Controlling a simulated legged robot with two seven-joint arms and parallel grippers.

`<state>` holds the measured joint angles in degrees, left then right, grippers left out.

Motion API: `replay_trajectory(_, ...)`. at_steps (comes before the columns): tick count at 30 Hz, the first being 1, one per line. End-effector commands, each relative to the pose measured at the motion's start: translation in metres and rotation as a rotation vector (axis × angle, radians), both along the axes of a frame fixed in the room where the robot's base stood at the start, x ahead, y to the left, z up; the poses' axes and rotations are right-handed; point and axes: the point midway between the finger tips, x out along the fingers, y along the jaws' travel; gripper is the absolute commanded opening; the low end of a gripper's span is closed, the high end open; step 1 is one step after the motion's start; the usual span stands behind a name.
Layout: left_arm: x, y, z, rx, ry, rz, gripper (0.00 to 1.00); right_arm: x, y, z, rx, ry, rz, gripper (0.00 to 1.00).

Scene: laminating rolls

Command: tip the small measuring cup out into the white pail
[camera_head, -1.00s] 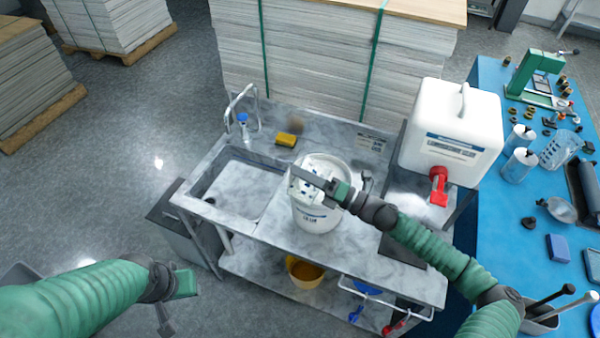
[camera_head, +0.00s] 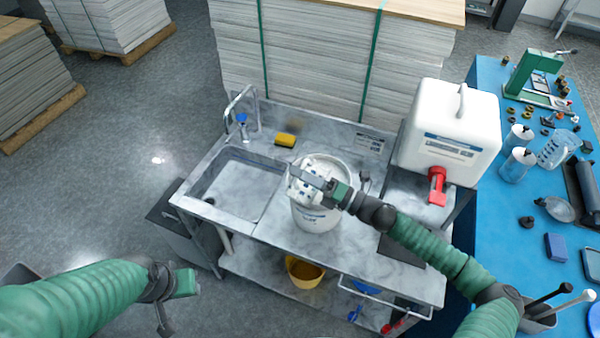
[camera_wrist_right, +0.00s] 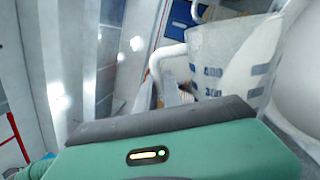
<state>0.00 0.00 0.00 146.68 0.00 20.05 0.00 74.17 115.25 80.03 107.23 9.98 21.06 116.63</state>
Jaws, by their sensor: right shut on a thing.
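The small measuring cup (camera_head: 299,190), translucent white with blue marks, is in my right gripper (camera_head: 316,181) over the mouth of the white pail (camera_head: 318,218). The cup looks tilted in the head view. In the right wrist view the cup's clear wall (camera_wrist_right: 222,72) with blue graduations shows beyond the gripper; its contents cannot be made out. The right gripper is shut on the cup and hides part of it and of the pail's opening. The pail stands upright on the marble-look counter. My left gripper (camera_head: 172,303) hangs over the floor, away from the counter; its finger gap is unclear.
The sink (camera_head: 235,190) with a tap (camera_head: 240,105) lies left of the pail, and a yellow sponge (camera_head: 285,140) behind it. A large white container (camera_head: 450,130) with a red tap stands right.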

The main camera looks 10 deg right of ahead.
Motion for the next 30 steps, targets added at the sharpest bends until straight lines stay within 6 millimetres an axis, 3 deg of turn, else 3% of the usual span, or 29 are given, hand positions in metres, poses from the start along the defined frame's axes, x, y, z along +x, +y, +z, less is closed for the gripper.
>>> replay_trajectory(8, 0.0, 0.0, 0.001, 0.0, 0.0, 0.0, 0.36, 0.0, 0.0, 0.001, 0.001, -0.001, 0.0, 0.0)
replay_trajectory(24, 0.0, 0.0, 0.027, 0.0, 0.0, 0.0, 0.36, 0.01, -0.01, 0.018, 0.094, 0.097, -0.002, 0.0)
replay_trajectory(30, 0.0, 0.0, 0.028, 0.0, 0.0, 0.0, 0.36, 0.011, -0.011, 0.018, 0.11, 0.114, -0.002, 0.0)
